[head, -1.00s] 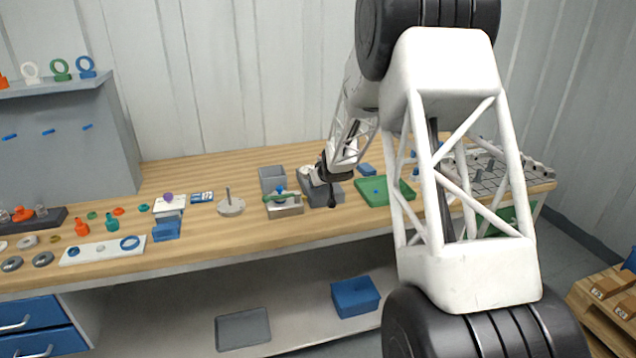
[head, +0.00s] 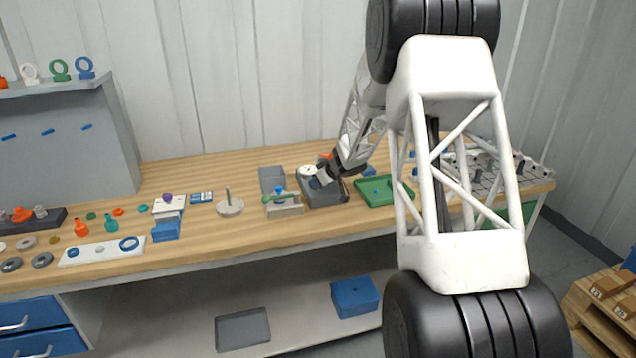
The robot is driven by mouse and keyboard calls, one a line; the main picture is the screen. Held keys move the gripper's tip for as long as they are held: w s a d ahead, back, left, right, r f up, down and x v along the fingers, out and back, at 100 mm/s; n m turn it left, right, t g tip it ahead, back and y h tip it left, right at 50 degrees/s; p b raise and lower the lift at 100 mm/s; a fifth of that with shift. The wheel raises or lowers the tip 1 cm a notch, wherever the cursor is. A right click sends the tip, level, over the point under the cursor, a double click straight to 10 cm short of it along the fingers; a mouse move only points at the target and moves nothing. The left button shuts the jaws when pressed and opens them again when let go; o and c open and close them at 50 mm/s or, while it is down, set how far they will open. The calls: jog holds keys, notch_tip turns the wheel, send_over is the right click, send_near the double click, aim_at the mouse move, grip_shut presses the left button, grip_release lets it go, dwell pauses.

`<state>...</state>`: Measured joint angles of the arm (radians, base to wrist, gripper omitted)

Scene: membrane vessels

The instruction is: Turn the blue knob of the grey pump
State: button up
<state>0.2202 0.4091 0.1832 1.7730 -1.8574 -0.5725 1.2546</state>
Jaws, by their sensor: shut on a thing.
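The grey pump (head: 322,199) is a dark grey box on the bench, with a round white gauge-like face (head: 306,171) at its back left. My gripper (head: 316,181) reaches down onto the pump from the upper right, tilted, its fingertips at the top of the box. A small bit of the blue knob (head: 314,184) shows at the fingertips; most of it is hidden by the gripper. The jaws are closed on the knob. An orange part shows just behind my gripper.
A green tray (head: 385,194) lies close right of the pump. A grey device with a green lever (head: 283,202) and a grey bin (head: 272,178) stand close left. A disc with an upright peg (head: 230,205) is further left. My arm covers much of the right side.

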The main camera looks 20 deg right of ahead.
jog(key=o, duration=0.9)
jog(key=shift+s+d, duration=0.1)
jog(key=shift+v, duration=3.85)
jog(key=shift+r, duration=0.15)
